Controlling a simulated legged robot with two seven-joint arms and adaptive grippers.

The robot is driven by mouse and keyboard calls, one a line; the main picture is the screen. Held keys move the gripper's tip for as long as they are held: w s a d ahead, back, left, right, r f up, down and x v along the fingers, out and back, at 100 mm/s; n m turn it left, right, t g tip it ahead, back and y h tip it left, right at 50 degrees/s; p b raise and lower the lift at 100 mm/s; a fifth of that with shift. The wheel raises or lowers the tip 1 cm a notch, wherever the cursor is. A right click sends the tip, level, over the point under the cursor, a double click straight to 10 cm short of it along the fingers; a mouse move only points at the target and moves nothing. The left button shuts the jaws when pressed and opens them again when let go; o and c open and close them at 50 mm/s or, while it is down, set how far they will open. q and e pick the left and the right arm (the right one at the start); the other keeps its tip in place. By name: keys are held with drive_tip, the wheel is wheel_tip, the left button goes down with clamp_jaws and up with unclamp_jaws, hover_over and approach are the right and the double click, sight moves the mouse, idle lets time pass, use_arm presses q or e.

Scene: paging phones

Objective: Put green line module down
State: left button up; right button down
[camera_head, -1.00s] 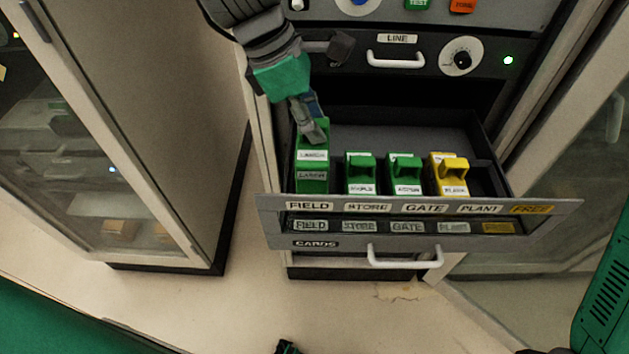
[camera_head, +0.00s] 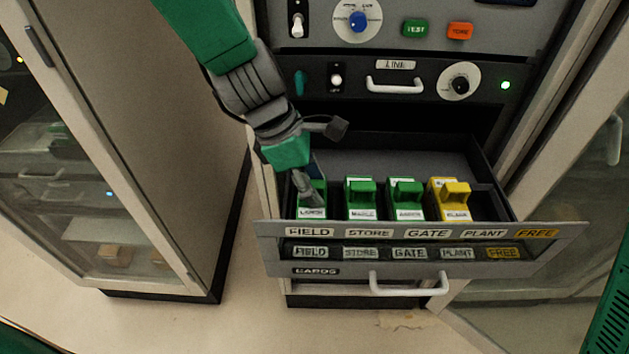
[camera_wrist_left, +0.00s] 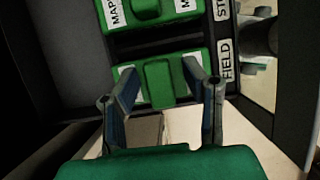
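The green line module (camera_head: 313,212) sits low in the leftmost slot of the open drawer (camera_head: 460,141), behind the FIELD label. In the left wrist view its raised green grip (camera_wrist_left: 159,85) shows between my fingers. My left gripper (camera_head: 312,192) is over this module. In the left wrist view the left gripper (camera_wrist_left: 160,72) is open, with a gap visible on each side of the grip. The fingers partly hide the module in the head view. My right gripper is not in view.
Two more green modules (camera_head: 361,198) (camera_head: 405,200) and a yellow module (camera_head: 449,200) stand to the right in the same row. The drawer front (camera_head: 420,231) carries slot labels. A panel with knobs, switches and a white handle (camera_head: 395,88) is above. A glass-door cabinet (camera_head: 105,200) stands left.

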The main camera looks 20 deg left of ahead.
use_arm(q)
drive_tip(key=shift+r, duration=0.15)
drive_tip(key=p+v, duration=0.1)
drive_tip(key=v, duration=1.1)
drive_tip(key=shift+p, duration=0.35)
